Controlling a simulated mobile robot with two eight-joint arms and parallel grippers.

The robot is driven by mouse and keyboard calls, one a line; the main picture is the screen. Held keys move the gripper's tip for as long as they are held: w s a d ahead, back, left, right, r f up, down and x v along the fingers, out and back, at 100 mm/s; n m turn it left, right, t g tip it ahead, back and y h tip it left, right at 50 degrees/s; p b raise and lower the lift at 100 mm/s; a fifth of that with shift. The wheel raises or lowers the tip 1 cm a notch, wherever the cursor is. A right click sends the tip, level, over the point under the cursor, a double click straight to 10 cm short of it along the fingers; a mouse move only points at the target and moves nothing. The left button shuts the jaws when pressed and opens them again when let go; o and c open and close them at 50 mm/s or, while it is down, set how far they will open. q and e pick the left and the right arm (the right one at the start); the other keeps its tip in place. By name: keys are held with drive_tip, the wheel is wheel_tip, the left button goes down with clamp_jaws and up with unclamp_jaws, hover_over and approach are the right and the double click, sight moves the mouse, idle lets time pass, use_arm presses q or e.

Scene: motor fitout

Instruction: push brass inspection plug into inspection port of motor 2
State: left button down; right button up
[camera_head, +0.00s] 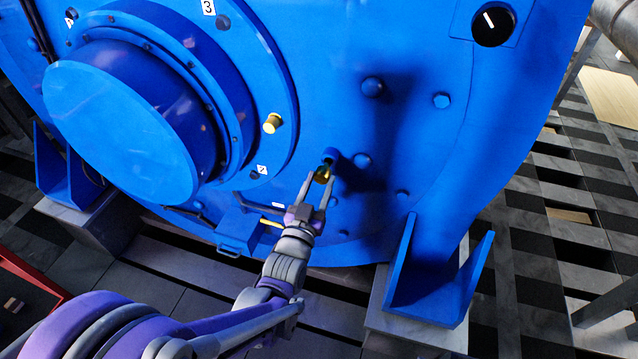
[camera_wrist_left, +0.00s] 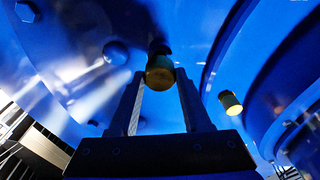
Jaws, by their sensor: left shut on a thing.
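The brass inspection plug (camera_head: 322,174) is between the fingertips of my left gripper (camera_head: 321,181), which is shut on it. It also shows in the left wrist view as a round brass end (camera_wrist_left: 159,77) between the two fingers. A short blue port (camera_head: 330,155) with a dark mouth sticks out of the big blue motor (camera_head: 330,60) just beyond the plug. In the left wrist view the dark port (camera_wrist_left: 160,48) lies right behind the plug. I cannot tell whether the plug touches or has entered it. My right gripper is not in view.
Another brass plug (camera_head: 272,123) sits on the motor's round flange, up and left of my gripper. Labels "2" (camera_head: 262,169) and "3" (camera_head: 208,7) mark the flange. Several blue bolt heads surround the port. A blue foot bracket (camera_head: 437,280) stands at lower right.

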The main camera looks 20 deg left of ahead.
sight(321, 181)
use_arm(q)
drive_tip(key=shift+w, duration=1.7)
drive_tip(key=shift+c, duration=1.4)
unclamp_jaws()
drive_tip(key=s+f, duration=0.1)
drive_tip(key=s, duration=0.9)
drive_tip(key=shift+s+f, duration=0.15)
drive_tip(key=shift+s, duration=0.25)
drive_tip(key=shift+a, duration=0.1)
